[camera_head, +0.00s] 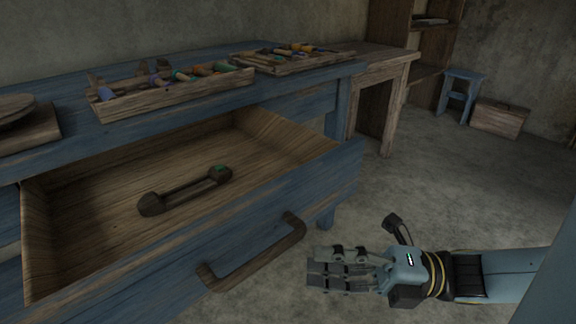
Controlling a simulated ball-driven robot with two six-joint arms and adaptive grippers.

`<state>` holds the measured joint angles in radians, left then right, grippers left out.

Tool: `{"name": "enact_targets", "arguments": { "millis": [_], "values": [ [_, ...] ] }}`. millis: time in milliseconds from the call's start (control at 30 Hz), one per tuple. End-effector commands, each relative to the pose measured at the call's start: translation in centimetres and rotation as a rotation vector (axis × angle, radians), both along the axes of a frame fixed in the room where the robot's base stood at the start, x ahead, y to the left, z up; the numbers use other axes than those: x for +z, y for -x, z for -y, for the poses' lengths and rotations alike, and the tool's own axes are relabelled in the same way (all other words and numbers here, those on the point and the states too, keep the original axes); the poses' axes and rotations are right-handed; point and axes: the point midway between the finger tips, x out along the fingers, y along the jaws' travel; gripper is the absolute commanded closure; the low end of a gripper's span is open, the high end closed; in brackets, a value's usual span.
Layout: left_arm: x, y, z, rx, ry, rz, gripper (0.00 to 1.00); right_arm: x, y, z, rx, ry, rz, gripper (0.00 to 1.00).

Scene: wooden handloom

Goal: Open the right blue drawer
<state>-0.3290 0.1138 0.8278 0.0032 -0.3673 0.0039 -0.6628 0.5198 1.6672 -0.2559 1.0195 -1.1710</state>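The blue drawer (318,190) is pulled far out of the blue workbench, with its bare wooden inside showing. Its curved brown handle (262,258) is on the front panel. A dark tool with a green spot (188,190) lies on the drawer floor. My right gripper (350,258) comes in from the right and is just right of the handle, apart from it. Its fingers are spread from the thumb part, and nothing is between them. My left gripper is not in view.
The blue workbench (292,82) carries two wooden trays of tools (178,95) (290,62). A wooden table (385,62), a blue stool (459,92) and a wooden crate (498,118) stand at the back right. The concrete floor (450,185) is clear right of the drawer.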

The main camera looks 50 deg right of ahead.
Motion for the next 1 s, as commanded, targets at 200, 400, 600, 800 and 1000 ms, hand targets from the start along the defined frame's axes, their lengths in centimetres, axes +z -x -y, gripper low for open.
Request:
{"name": "enact_targets", "arguments": {
  "millis": [200,400,600,800,1000],
  "values": [
    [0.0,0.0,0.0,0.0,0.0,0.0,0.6,-0.4,2.2,1.8,0.001,-0.001,-0.001,0.6],
    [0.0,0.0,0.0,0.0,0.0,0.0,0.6,-0.4,2.5,2.0,0.0,0.0,0.001,0.6],
    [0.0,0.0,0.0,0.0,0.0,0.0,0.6,-0.4,2.5,2.0,0.0,0.0,0.001,0.6],
    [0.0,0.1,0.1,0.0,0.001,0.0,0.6,-0.4,2.5,2.0,0.0,-0.001,0.001,0.6],
    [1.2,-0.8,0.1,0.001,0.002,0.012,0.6,1.5,0.8,1.6,-0.018,-0.017,0.048,0.6]
  ]
}}
